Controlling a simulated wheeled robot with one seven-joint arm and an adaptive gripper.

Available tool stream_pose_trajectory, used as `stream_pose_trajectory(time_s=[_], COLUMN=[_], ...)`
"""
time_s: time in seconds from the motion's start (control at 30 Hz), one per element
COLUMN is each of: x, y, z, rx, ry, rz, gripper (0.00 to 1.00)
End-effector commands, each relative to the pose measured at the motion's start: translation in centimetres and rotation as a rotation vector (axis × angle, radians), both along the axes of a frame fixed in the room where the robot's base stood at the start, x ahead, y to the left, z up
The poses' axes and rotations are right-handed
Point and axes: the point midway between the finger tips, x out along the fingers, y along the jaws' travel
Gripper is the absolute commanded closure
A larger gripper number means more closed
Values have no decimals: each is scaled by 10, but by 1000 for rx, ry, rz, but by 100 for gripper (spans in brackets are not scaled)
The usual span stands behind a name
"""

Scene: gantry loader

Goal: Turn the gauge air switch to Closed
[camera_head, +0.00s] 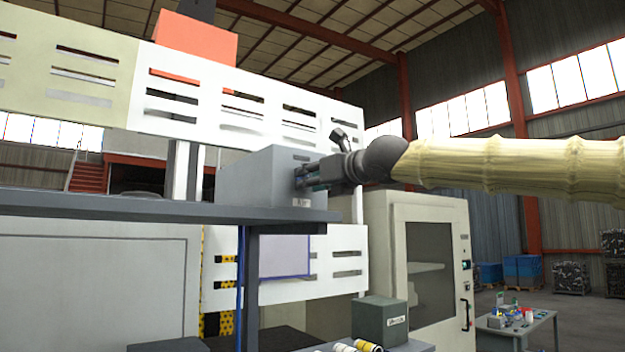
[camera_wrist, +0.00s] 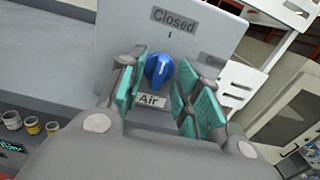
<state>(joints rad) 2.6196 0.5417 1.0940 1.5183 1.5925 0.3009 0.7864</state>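The gauge air switch is a blue knob (camera_wrist: 159,70) on the face of a grey box (camera_wrist: 112,38), in the wrist view. A "Closed" label (camera_wrist: 174,20) is above it and an "Air" label (camera_wrist: 151,100) below it; a further label at the right is too blurred to read. A pale line on the knob slants toward the upper right. My gripper (camera_wrist: 161,88) is open, with teal finger pads on both sides of the knob and gaps showing. In the head view my gripper (camera_head: 312,176) is at the right face of the grey box (camera_head: 268,178); the knob is hidden there.
The box stands on a grey shelf (camera_head: 130,207). White slotted panels (camera_head: 215,100) run behind it. A cabinet with a dark window (camera_head: 428,262) stands at the right. A smaller grey box (camera_head: 380,320) is below. A table with small items (camera_head: 520,330) is at the far right.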

Motion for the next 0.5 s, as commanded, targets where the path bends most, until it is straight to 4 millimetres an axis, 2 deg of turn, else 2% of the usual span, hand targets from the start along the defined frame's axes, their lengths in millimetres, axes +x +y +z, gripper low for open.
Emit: stream_pose_trajectory(time_s=[0.27,0.5], x=[-11,-43], y=[-9,-32], z=[0,1], rx=[1,1], ry=[0,-2], rz=[1,0], gripper=[67,67])
